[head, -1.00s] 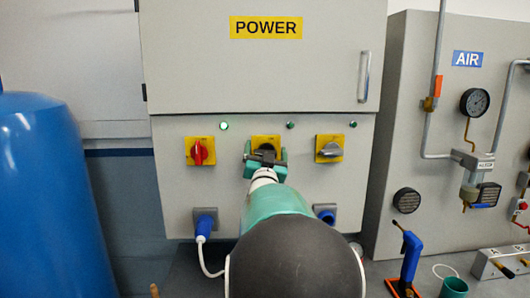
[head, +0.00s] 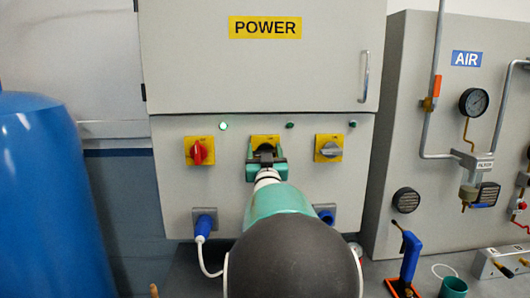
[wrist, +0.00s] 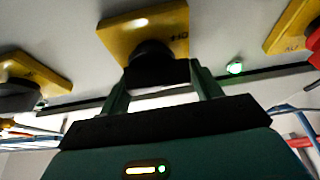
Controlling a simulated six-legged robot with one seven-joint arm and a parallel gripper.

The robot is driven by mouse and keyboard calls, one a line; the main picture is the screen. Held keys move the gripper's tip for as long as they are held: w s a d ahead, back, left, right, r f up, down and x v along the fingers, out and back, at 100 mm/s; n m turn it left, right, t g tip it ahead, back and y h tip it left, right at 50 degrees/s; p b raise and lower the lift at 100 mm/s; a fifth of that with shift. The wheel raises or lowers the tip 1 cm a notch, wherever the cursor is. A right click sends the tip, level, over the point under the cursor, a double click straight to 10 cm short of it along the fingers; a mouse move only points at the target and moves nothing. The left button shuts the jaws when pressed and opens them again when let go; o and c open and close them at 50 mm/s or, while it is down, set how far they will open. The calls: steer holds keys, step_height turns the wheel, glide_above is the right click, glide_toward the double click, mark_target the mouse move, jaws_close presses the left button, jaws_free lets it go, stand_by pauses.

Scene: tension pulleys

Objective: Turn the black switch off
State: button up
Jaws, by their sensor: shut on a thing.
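The black switch (wrist: 152,58) is a dark round knob on a yellow plate (head: 265,141), the middle of three on the grey power cabinet. My gripper (head: 265,158) is at this plate and covers most of the switch in the head view. In the wrist view, its two green fingers (wrist: 160,82) stand on either side of the knob, shut on it. The knob's handle and the markings it points to are mostly hidden.
A red switch (head: 199,151) is on the left and a grey switch (head: 330,149) on the right. A lit green lamp (head: 224,125) is above the red switch; two darker lamps are further right. Blue plugs sit below, and a blue tank (head: 45,195) stands left.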

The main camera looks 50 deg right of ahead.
steer(key=o, duration=1)
steer(key=shift+s+a, duration=0.1)
steer(key=v, duration=1.3)
steer(key=shift+s+a+f, duration=0.1)
steer(key=shift+s+a, duration=0.05)
steer(key=shift+a, duration=0.1)
